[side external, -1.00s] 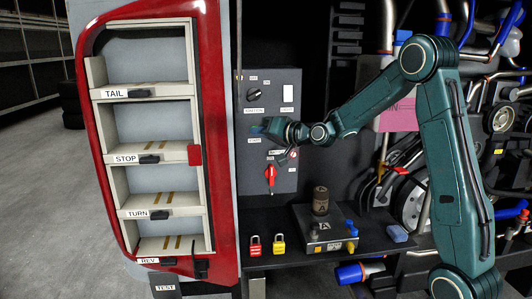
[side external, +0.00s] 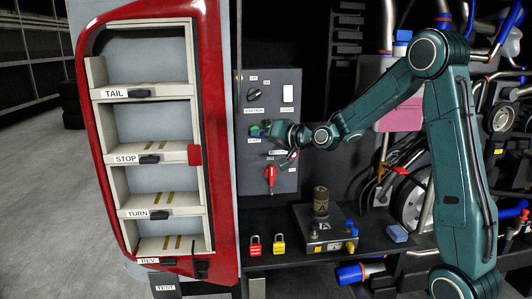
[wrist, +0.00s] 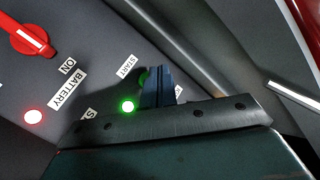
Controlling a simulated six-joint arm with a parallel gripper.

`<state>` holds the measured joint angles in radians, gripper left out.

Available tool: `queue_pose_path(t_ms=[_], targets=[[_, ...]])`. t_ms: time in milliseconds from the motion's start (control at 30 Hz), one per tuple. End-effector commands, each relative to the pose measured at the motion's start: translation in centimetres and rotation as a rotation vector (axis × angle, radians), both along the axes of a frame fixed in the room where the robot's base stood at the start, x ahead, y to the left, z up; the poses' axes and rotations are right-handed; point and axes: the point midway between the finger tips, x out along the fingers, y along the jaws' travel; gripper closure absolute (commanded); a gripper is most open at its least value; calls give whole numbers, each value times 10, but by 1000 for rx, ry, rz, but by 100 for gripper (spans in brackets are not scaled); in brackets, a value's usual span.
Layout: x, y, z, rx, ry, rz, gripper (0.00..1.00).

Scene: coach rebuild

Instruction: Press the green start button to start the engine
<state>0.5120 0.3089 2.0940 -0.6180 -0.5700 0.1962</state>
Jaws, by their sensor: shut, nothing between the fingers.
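The grey control panel (side external: 285,80) stands upright beside the red-framed cabinet. On its left side, by the START label (wrist: 127,66), the green start button (wrist: 143,77) shows only in part, behind my fingers in the wrist view. A small round lamp (wrist: 127,106) next to it glows bright green. A green spot (side external: 255,131) shows just left of my gripper (side external: 267,130) in the side view. My gripper is shut and empty, its blue fingertips (wrist: 158,85) pointing at the panel over the button. I cannot tell whether they touch it.
The red battery switch (side external: 270,174) sits lower on the panel; it also shows in the wrist view (wrist: 30,36), with a lit red lamp (wrist: 33,116) nearby. Red (side external: 255,245) and yellow (side external: 279,244) padlocks sit below the panel. A brown cylinder (side external: 320,200) stands on a grey box.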

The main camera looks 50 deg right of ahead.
Motion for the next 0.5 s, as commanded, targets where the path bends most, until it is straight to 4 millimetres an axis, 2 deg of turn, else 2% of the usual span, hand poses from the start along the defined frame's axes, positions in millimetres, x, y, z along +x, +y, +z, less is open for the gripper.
queue_pose_path(t_ms=[500], targets=[[-24,25,0,-1,0,2,100]])
